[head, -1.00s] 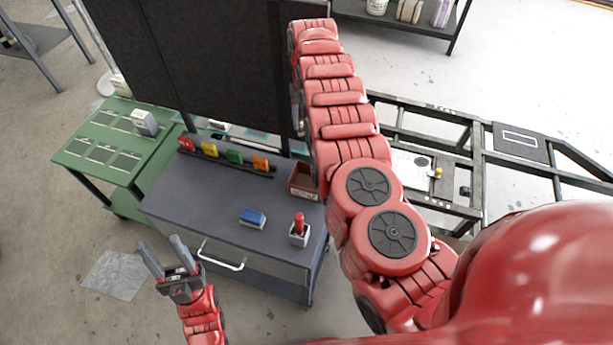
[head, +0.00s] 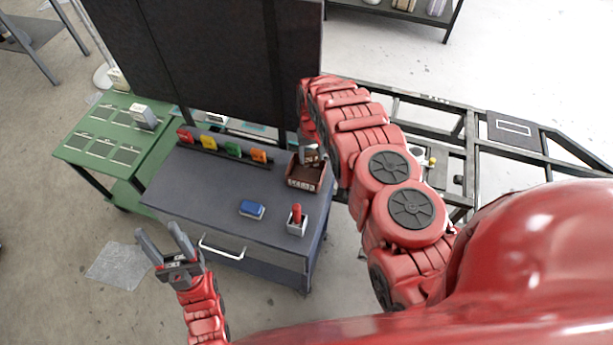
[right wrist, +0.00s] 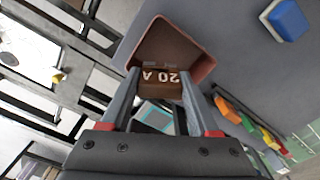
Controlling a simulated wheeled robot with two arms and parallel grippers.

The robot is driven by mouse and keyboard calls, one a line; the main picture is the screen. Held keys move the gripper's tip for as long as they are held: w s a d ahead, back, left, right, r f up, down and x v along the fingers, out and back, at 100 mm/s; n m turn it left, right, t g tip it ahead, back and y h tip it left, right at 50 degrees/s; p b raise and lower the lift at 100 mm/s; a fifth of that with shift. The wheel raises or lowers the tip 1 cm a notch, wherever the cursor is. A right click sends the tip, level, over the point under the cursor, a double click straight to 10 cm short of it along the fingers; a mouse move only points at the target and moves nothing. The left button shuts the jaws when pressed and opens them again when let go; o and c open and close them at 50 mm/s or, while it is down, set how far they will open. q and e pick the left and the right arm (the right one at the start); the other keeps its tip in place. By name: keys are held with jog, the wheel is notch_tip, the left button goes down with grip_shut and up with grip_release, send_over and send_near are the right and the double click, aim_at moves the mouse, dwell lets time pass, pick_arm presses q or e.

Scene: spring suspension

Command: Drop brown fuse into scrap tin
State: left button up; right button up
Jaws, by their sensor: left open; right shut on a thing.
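The brown fuse (right wrist: 160,88), marked "20 A", is between the two fingers of my right gripper (right wrist: 156,80) in the right wrist view. The scrap tin (right wrist: 190,38), an open reddish-brown box, lies directly beyond the fuse there. In the head view the tin (head: 303,185) stands at the right back of the grey cart top, and my right gripper (head: 312,156) is at its opening. I cannot tell whether the fuse touches the tin. My left gripper (head: 160,234) is open and empty, in front of the cart's left side.
A rack holds red (head: 186,136), yellow (head: 208,142), green (head: 233,150) and orange (head: 259,156) fuses at the cart's back. A blue block (head: 252,209) and a red-handled item in a holder (head: 297,220) are near the front. A dark panel (head: 220,60) rises behind.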

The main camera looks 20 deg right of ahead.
aim_at(312, 161)
notch_tip(312, 161, down, 3)
jog(key=shift+f+b, duration=0.15)
jog(key=shift+b, duration=0.65)
jog(key=o, duration=1.4)
jog(key=shift+o, duration=0.2)
notch_tip(312, 161, up, 9)
jog(key=b, duration=0.3)
notch_tip(312, 161, up, 9)
jog(key=p, duration=0.7)
jog(key=shift+f, duration=0.2)
